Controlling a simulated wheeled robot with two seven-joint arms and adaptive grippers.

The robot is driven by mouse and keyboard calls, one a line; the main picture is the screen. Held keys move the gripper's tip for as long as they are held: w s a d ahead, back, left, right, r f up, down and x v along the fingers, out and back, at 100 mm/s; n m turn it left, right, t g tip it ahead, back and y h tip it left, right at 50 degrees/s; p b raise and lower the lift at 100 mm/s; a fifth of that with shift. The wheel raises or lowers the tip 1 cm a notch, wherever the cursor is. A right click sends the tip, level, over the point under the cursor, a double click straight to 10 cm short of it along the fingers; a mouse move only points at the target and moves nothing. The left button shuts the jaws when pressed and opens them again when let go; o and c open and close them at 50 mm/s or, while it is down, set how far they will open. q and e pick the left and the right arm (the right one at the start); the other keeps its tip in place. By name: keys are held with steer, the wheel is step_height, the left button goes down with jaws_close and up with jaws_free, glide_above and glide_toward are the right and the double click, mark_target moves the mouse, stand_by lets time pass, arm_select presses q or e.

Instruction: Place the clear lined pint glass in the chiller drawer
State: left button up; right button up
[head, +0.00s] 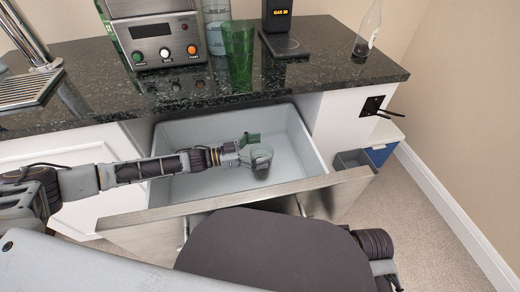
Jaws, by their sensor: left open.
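The chiller drawer (291,126) is pulled open below the counter, with a pale interior and a metal front. Lines on this glass are too small to make out. Another clear glass (214,30) stands on the counter, partly behind a green glass (239,50). My right gripper is out of view.
The dark stone counter (330,86) holds a steel machine with buttons (158,38), a tap with a drip tray (29,89), a black device (278,20) and a clear bottle (368,32). The drawer's metal front edge (150,215) crosses before me. Grey and blue bins (378,154) stand at right.

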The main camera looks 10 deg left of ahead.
arm_select(q)
steer(key=shift+r, duration=0.15)
steer(key=shift+r, duration=0.4)
steer(key=shift+a+r, duration=0.1)
steer(key=shift+a, duration=0.05)
steer(key=shift+s+a+p, duration=0.2)
steer(key=shift+a+p, duration=0.15)
steer(key=shift+p, duration=0.05)
steer(key=shift+s+a, duration=0.15)
steer(key=shift+a, duration=0.2)
steer(key=shift+p+v, duration=1.2)
steer(key=shift+v, duration=1.6)
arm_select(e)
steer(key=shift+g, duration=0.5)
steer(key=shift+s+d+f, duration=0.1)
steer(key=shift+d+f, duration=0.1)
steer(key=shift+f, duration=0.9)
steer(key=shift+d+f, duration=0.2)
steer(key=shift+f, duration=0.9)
arm_select(q)
steer(key=shift+d, duration=0.1)
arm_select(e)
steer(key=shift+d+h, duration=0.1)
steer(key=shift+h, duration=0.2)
